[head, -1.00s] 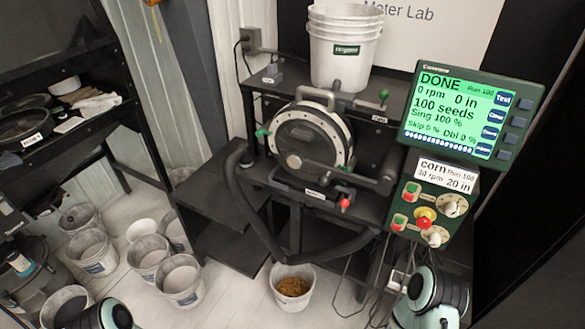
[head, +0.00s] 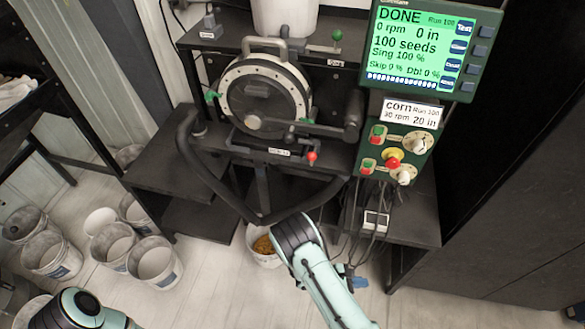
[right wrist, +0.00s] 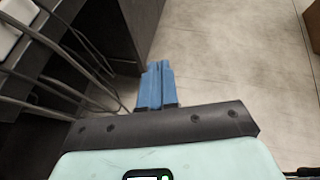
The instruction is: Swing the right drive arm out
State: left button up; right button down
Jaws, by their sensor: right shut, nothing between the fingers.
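The round seed meter (head: 262,100) stands on the black stand, its face towards me. A dark drive arm (head: 318,128) runs across its lower right side, from the hub to a thick upright end at the right. A red knob (head: 312,156) sits just below this arm. My right gripper (head: 358,284) is low in front of the stand, well below and apart from the drive arm, mostly hidden by my own forearm. In the right wrist view its blue fingers (right wrist: 157,72) are together, empty, above bare floor. My left arm shows at the lower left; its gripper is out of view.
A green-screen monitor (head: 418,45) and a control box (head: 398,140) stand right of the meter. A thick black hose (head: 200,175) loops below it. A bucket of seed (head: 265,250) is on the floor behind my right arm. Cables hang under the control box. Several buckets stand at left.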

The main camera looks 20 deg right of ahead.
jog(key=w+a+r+n+t+h, duration=0.25)
jog(key=w+r+t, duration=0.4)
jog(key=w, duration=0.35)
jog(key=w+a+r+n+t+h, duration=0.1)
jog(key=w+r+n+t+h, duration=0.35)
jog(key=w+r, duration=0.35)
pick_arm(q)
jog(key=shift+s+f, duration=0.1)
jog(key=shift+f, duration=0.15)
pick_arm(e)
jog(key=w+a+r+n+t+y, duration=0.1)
jog(key=w+a+r+n+t, duration=0.2)
jog(key=w+a+r+t, duration=0.2)
jog(key=w+a+r+n+t+y, duration=0.2)
jog(key=w+a+r+t, duration=0.3)
jog(key=a+r+t, duration=0.3)
jog(key=a+n+t, duration=0.1)
jog(key=a+t, duration=0.1)
jog(key=a, duration=0.2)
jog(key=shift+r+n+y, duration=0.3)
jog(key=shift+r+n, duration=0.05)
jog(key=shift+n, duration=0.05)
jog(key=shift+w+d, duration=0.1)
jog(key=shift+w, duration=0.05)
